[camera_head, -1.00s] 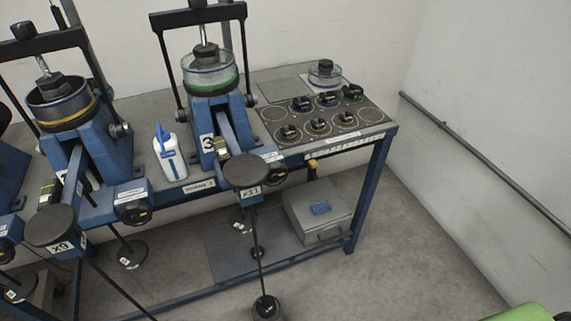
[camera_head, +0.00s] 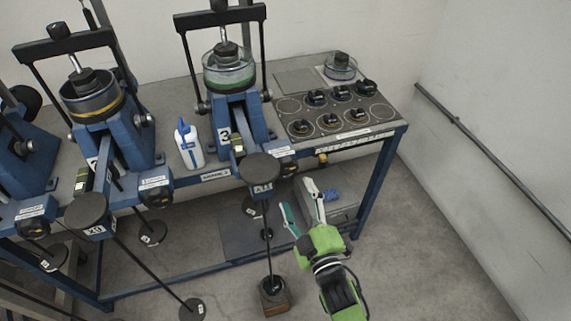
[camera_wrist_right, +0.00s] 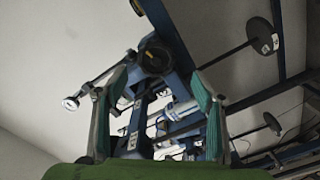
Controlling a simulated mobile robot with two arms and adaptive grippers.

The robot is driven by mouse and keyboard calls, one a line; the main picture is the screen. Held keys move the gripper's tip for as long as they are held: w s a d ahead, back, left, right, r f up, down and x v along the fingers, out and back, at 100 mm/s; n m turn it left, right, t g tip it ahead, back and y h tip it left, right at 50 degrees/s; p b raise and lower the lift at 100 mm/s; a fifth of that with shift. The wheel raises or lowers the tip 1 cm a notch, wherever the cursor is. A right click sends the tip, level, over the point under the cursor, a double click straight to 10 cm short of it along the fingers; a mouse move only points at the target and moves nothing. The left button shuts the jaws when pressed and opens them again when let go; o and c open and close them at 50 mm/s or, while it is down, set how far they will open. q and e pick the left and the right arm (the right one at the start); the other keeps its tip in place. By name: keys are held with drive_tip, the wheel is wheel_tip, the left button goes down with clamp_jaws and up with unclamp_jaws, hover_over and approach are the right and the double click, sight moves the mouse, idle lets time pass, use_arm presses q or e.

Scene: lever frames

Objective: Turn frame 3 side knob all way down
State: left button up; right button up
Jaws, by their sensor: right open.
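Frame 3 (camera_head: 238,118) is the blue lever frame marked "3", with a clear, green-ringed cup on top. Its side knob (camera_head: 288,169) is a dark dial on a blue block at the bench's front edge, partly behind the round black weight plate. My right gripper (camera_head: 297,196) is open and empty, just below and slightly right of that knob, apart from it. In the right wrist view a dark round knob (camera_wrist_right: 155,58) shows beyond the open fingers (camera_wrist_right: 157,98); I cannot read its frame number there. The knob's setting is too small to read. My left gripper is not in view.
A black plate marked x11 (camera_head: 260,170) tops a rod beside the knob, with a base on the floor. A white bottle (camera_head: 189,147) stands left of frame 3. A panel of dark knobs (camera_head: 335,110) lies right. A grey box (camera_head: 338,205) sits below the bench.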

sight(287, 172)
drive_tip(key=b+x, duration=0.2)
drive_tip(key=x, duration=0.2)
drive_tip(key=b+x, duration=0.2)
drive_tip(key=x, duration=0.3)
drive_tip(key=shift+w+r, duration=0.25)
drive_tip(key=shift+w, duration=0.05)
drive_tip(key=shift+w+a+r, duration=0.1)
drive_tip(key=shift+w, duration=0.05)
drive_tip(key=shift+c, duration=1.4)
drive_tip(key=c, duration=1.2)
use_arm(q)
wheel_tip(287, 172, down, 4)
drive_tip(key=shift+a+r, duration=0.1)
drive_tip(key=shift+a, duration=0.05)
use_arm(e)
drive_tip(key=shift+o, duration=0.2)
